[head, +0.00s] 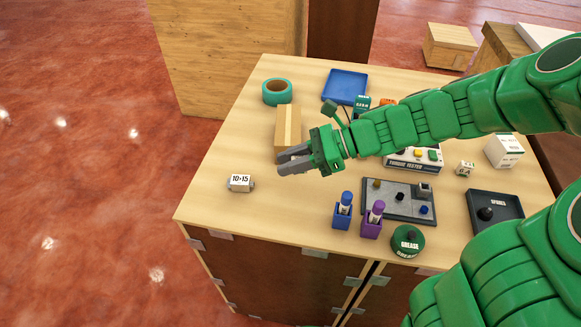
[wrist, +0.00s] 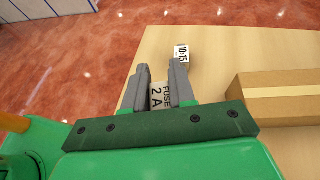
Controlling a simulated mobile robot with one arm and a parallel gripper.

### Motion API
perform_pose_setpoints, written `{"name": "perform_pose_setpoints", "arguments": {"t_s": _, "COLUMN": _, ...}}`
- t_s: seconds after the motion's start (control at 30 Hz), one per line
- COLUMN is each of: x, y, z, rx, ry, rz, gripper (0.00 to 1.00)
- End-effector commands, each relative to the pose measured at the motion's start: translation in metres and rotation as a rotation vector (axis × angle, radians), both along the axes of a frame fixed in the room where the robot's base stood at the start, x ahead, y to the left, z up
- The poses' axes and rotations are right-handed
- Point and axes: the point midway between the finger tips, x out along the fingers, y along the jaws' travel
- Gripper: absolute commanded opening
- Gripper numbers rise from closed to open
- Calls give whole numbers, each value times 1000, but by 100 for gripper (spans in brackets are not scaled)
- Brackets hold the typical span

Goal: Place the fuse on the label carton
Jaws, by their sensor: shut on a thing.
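My gripper (head: 292,160) is above the left part of the table, just in front of a brown taped carton. In the wrist view its two grey fingers (wrist: 160,88) are shut on the fuse (wrist: 158,98), a pale piece printed "FUSE 2 A". The fingers mostly hide the fuse in the head view.
A small block marked 10-15 (head: 240,183) lies front left. Teal tape (head: 277,92) and a blue tray (head: 345,86) are at the back. Blue and purple holders (head: 372,222), a grey board (head: 400,205), a grease tin (head: 407,241) and a spares tray (head: 483,228) crowd the front right.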

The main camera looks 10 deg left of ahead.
Motion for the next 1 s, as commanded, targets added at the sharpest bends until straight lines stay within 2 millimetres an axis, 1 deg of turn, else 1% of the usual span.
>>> {"name": "perform_pose_setpoints", "arguments": {"t_s": 0.17, "x": 7, "y": 0, "z": 17, "rx": -6, "ry": -4, "rz": -32, "gripper": 0}}
{"name": "perform_pose_setpoints", "arguments": {"t_s": 0.27, "x": 18, "y": 0, "z": 33, "rx": -11, "ry": -9, "rz": -79, "gripper": 0}}
{"name": "perform_pose_setpoints", "arguments": {"t_s": 0.5, "x": 44, "y": -1, "z": 80, "rx": -9, "ry": -13, "rz": -207, "gripper": 0}}
{"name": "perform_pose_setpoints", "arguments": {"t_s": 0.63, "x": 53, "y": -1, "z": 98, "rx": -2, "ry": -13, "rz": -253, "gripper": 0}}
{"name": "perform_pose_setpoints", "arguments": {"t_s": 0.7, "x": 56, "y": -2, "z": 104, "rx": 0, "ry": -11, "rz": -268, "gripper": 0}}
{"name": "perform_pose_setpoints", "arguments": {"t_s": 0.8, "x": 60, "y": 0, "z": 106, "rx": 2, "ry": -11, "rz": -277, "gripper": 0}}
{"name": "perform_pose_setpoints", "arguments": {"t_s": 1.0, "x": 79, "y": 10, "z": 97, "rx": 2, "ry": -8, "rz": -277, "gripper": 0}}
